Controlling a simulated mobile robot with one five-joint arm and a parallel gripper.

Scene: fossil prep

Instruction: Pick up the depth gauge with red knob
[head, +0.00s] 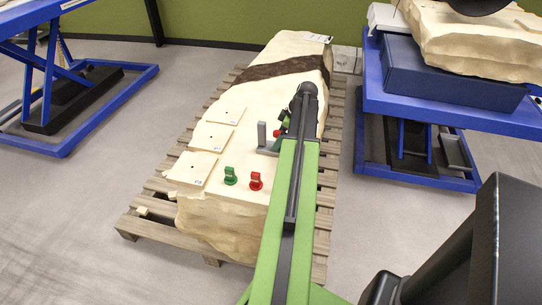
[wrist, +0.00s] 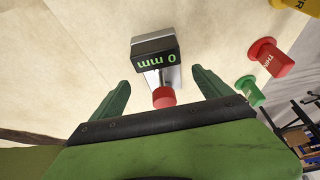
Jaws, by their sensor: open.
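The depth gauge (wrist: 156,50) shows in the wrist view with a black display reading "0 mm" upside down, a grey metal body and a red knob (wrist: 163,97). My gripper (wrist: 161,78) is open, with one green finger on each side of the gauge's lower part. The red knob sits between the fingers, closer to the palm, and I see gaps on both sides. In the head view the gauge (head: 262,135) is a small grey upright piece on the pale block, partly hidden by my gripper (head: 282,127).
The pale stone block (head: 250,105) lies on a wooden pallet (head: 155,228). A green piece (head: 230,176) and a red piece (head: 255,181) stand nearer on the block. Several flat tiles (head: 210,137) lie at left. Blue lift tables stand left (head: 90,105) and right (head: 400,105).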

